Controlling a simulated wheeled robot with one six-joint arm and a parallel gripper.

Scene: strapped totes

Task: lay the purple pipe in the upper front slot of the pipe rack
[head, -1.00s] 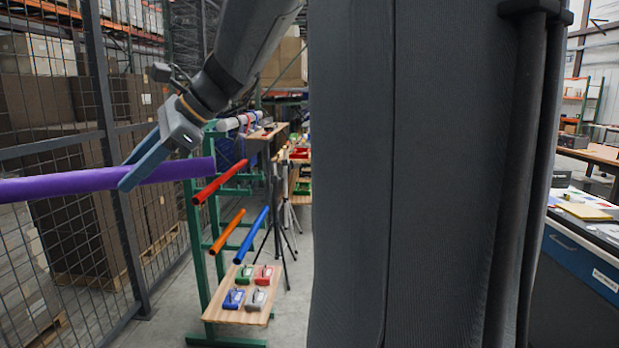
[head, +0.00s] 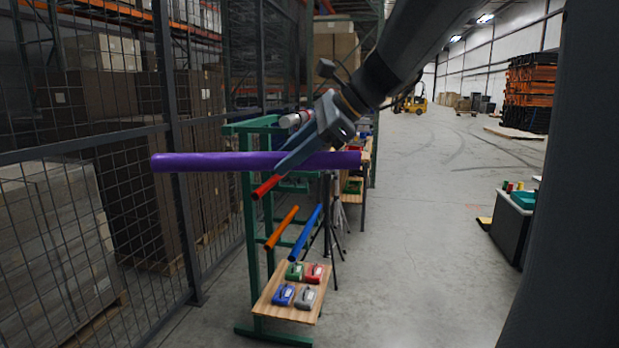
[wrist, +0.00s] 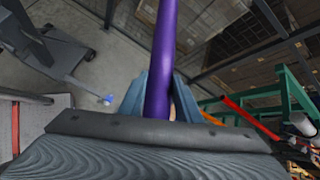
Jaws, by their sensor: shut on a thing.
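My gripper (head: 291,160) is shut on the long purple pipe (head: 210,162), right of its middle in the head view. The pipe is held level and crosses in front of the upper part of the green pipe rack (head: 250,225). In the wrist view the pipe (wrist: 166,45) runs between both fingers (wrist: 160,92) and away from me. On the rack, a red pipe (head: 266,187) shows just below the purple one, partly hidden. An orange pipe (head: 282,228) and a blue pipe (head: 305,234) lie lower. The upper front slot is hard to make out behind the gripper and pipe.
A wooden board (head: 267,300) with several small coloured devices sits low on the rack. A mesh fence (head: 80,170) stands close on the left, with the pipe's left end in front of it. Tripods (head: 331,225) stand behind the rack. Open floor (head: 430,230) lies to the right.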

